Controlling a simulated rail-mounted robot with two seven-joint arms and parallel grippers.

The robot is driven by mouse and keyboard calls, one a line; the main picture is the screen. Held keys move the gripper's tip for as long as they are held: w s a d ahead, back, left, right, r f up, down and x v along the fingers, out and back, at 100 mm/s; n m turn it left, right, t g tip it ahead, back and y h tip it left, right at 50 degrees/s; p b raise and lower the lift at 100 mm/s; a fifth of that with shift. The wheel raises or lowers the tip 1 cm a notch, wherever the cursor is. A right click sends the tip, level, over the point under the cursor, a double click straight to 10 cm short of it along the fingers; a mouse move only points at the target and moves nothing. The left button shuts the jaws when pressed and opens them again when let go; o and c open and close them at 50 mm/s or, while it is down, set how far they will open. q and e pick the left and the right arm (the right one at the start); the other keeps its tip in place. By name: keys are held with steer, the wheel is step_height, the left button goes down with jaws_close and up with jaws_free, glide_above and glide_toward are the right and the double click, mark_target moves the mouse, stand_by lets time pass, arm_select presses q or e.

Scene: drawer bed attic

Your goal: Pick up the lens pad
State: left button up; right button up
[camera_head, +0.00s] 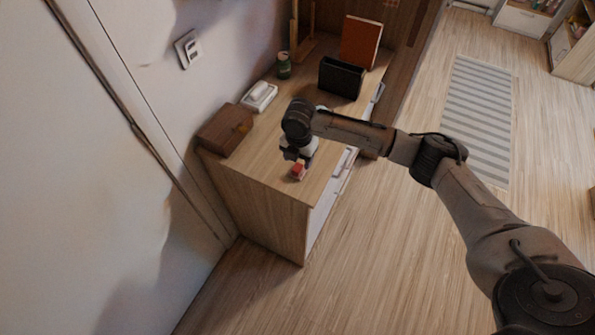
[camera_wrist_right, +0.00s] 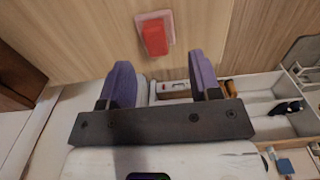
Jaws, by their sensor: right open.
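A small red piece (camera_wrist_right: 154,38) lies on a pale pink square pad (camera_wrist_right: 168,19) on the wooden desk top; I take these as the lens pad, but cannot tell which part bears that name. In the head view the red piece (camera_head: 298,170) is near the desk's front end, just below my right gripper (camera_head: 295,157). In the right wrist view my right gripper (camera_wrist_right: 162,78) has its two purple fingers spread apart with nothing between them. The red piece is ahead of the fingertips, apart from them. My left gripper is not in view.
A brown wooden box (camera_head: 225,130), a white phone-like object (camera_head: 259,96), a green can (camera_head: 284,65) and a black holder (camera_head: 341,77) stand on the desk (camera_head: 262,157). An open white drawer (camera_wrist_right: 262,97) with small items lies beside the desk top. The desk around the red piece is clear.

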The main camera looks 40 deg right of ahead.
mark_target(298, 167)
steer(key=shift+w+f+b, duration=0.2)
steer(key=shift+f+b, duration=0.3)
steer(key=shift+f, duration=2.3)
steer(key=c, duration=1.1)
steer(key=shift+o, duration=0.2)
steer(key=shift+r, duration=0.15)
